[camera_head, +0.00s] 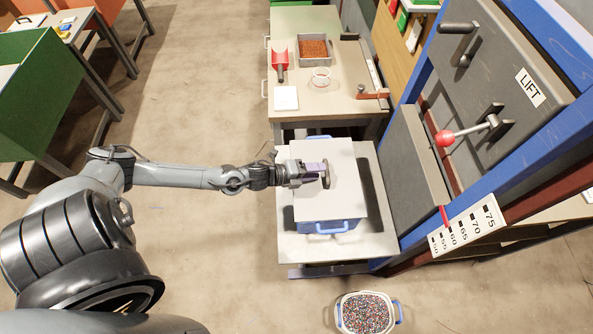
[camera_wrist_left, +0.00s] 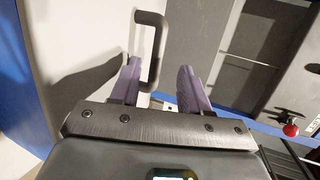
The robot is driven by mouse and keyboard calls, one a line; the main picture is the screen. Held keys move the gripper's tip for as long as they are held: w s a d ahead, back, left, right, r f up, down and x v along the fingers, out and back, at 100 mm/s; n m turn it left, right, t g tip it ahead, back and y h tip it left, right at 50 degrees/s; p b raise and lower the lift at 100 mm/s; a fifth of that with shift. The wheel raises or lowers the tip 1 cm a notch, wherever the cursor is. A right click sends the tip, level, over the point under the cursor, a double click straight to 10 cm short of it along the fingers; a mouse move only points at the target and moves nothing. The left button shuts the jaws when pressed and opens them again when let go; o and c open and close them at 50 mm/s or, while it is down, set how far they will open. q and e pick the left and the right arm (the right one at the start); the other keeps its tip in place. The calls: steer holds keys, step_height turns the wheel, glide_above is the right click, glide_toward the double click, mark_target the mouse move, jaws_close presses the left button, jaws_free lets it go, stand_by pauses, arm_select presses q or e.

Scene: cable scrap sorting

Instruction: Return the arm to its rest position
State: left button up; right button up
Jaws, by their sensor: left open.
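My left gripper (camera_head: 318,169) reaches in from the left over a pale flat lid (camera_head: 342,200). The lid lies on a blue-handled bin (camera_head: 332,227) on a grey platform. A dark upright handle (camera_head: 326,181) stands on the lid at the fingertips. In the left wrist view, my left gripper (camera_wrist_left: 160,70) has its purple fingers spread apart, with the dark handle (camera_wrist_left: 151,18) between or just beyond them, nearer the left finger. I cannot tell whether they touch. My right gripper is not in view.
To the right stands the lift frame with a red-knobbed lever (camera_head: 444,138) and a numbered scale (camera_head: 468,225). Behind is a table with a red scoop (camera_head: 280,57) and a tray (camera_head: 314,49). A bin of coloured granules (camera_head: 366,312) stands in front.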

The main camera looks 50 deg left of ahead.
arm_select(q)
steer(key=shift+n, duration=0.8)
steer(key=s, duration=0.2)
steer(key=s+r+p, duration=0.1)
steer(key=s, duration=0.5)
steer(key=shift+s+d+r+p, duration=0.1)
steer(key=shift+s+r+p, duration=0.15)
steer(key=shift+r+p, duration=0.05)
steer(key=d+n, duration=0.1)
steer(key=d, duration=0.1)
steer(key=d+r+n+t, duration=0.1)
steer(key=d, duration=0.1)
steer(key=d+n, duration=0.1)
steer(key=d, duration=0.1)
steer(key=shift+d+r+y, duration=0.1)
steer(key=shift+r+y, duration=0.2)
steer(key=shift+r, duration=0.1)
steer(key=d+r+n+g+y, duration=0.1)
steer(key=d+r+n+y, duration=0.2)
steer(key=d+n, duration=0.4)
steer(key=s+r+n+g+y, duration=0.1)
steer(key=s+r+n+g, duration=0.1)
steer(key=s+n+g, duration=0.9)
step_height(320, 180, up, 30)
steer(key=m+t+p, duration=0.1)
steer(key=p, duration=2.9)
steer(key=shift+s+a+m, duration=0.3)
steer(key=shift+s+a, duration=0.1)
steer(key=shift+s, duration=0.05)
